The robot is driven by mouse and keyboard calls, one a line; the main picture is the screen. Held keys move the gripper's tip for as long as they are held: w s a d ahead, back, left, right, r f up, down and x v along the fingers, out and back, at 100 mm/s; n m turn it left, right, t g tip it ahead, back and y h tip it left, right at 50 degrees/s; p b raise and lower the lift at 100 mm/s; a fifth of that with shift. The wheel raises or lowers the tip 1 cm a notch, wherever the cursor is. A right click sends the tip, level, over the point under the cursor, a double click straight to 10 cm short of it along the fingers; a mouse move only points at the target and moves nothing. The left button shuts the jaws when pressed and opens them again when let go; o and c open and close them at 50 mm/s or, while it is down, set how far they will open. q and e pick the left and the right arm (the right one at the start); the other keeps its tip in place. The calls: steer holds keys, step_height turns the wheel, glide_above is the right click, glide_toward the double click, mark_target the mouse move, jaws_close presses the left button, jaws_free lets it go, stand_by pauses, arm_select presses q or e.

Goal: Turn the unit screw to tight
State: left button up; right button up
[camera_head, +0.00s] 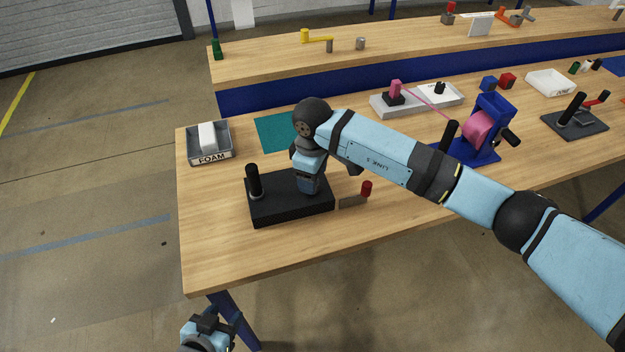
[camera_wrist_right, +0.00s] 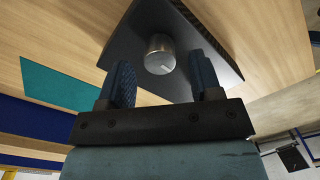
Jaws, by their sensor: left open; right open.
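The unit is a black block (camera_head: 282,212) on the front left of the bench. Its screw is a silver round knob (camera_wrist_right: 160,54) with a pale mark on top, seen in the right wrist view and hidden behind my right arm in the head view. My right gripper (camera_wrist_right: 163,80) is open, its two dark fingers on either side of the knob in the picture; I see no clear contact. In the head view it hangs over the block's right part, fingertips hidden. My left gripper (camera_head: 207,326) is open and empty, low at the bottom left, off the bench.
An upright black handle (camera_head: 254,180) stands at the block's left end. A red-handled tool (camera_head: 366,188) lies right of the block. A grey foam bin (camera_head: 223,148) and a teal mat (camera_head: 272,134) are behind. A blue stand with a pink spool (camera_head: 478,130) is farther right. The bench's front left is clear.

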step_height(320, 180, up, 11)
steer(key=shift+r, duration=0.15)
stand_by(0.5)
